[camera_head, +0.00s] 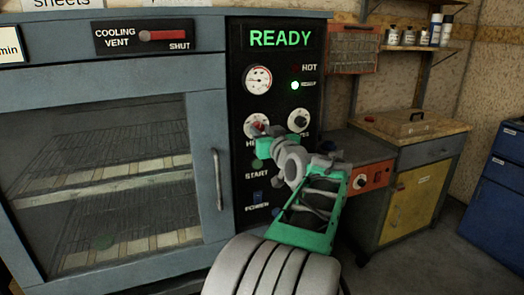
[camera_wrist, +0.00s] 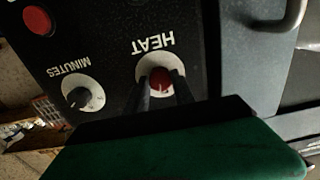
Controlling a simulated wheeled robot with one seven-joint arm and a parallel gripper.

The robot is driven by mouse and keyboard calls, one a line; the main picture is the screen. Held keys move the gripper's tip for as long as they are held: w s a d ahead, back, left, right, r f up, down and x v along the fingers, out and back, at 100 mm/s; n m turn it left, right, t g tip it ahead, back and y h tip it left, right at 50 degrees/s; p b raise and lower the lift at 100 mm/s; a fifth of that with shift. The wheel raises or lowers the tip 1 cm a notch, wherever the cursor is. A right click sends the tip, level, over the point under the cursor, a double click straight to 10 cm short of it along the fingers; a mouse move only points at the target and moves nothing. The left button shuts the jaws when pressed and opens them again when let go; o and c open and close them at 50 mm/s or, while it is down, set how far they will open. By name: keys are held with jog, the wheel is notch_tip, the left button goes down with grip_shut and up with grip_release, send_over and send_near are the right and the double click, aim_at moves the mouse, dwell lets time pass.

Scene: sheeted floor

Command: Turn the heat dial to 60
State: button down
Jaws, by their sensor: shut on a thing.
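The heat dial is a red knob on a white round scale; it shows in the head view (camera_head: 257,124) on the black control panel and in the wrist view (camera_wrist: 160,77), where the picture is upside down. My gripper (camera_head: 262,134) reaches the panel from the lower right. In the wrist view its two dark fingers (camera_wrist: 162,88) stand on either side of the red knob and are shut on it. A light pointer mark shows on the knob, but the scale numbers are too small or hidden to read. In the head view my gripper partly covers the HEAT label.
The black-knobbed minutes dial (camera_head: 298,120) sits close to the right of the heat dial. The green START button (camera_head: 257,164) and blue POWER switch (camera_head: 258,197) are below. The display (camera_head: 281,39) reads READY. The oven door handle (camera_head: 217,180) is to the left.

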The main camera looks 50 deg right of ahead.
jog(key=shift+f+n+b, duration=0.25)
jog(key=shift+n+b, duration=0.85)
jog(key=shift+b, duration=0.65)
jog(key=shift+r, duration=0.15)
jog(key=c, duration=1.1)
grip_release()
jog(key=shift+o, duration=0.2)
jog(key=shift+s, duration=0.1)
jog(key=v, duration=0.7)
jog(key=shift+s+a, duration=0.15)
jog(key=shift+s, duration=0.15)
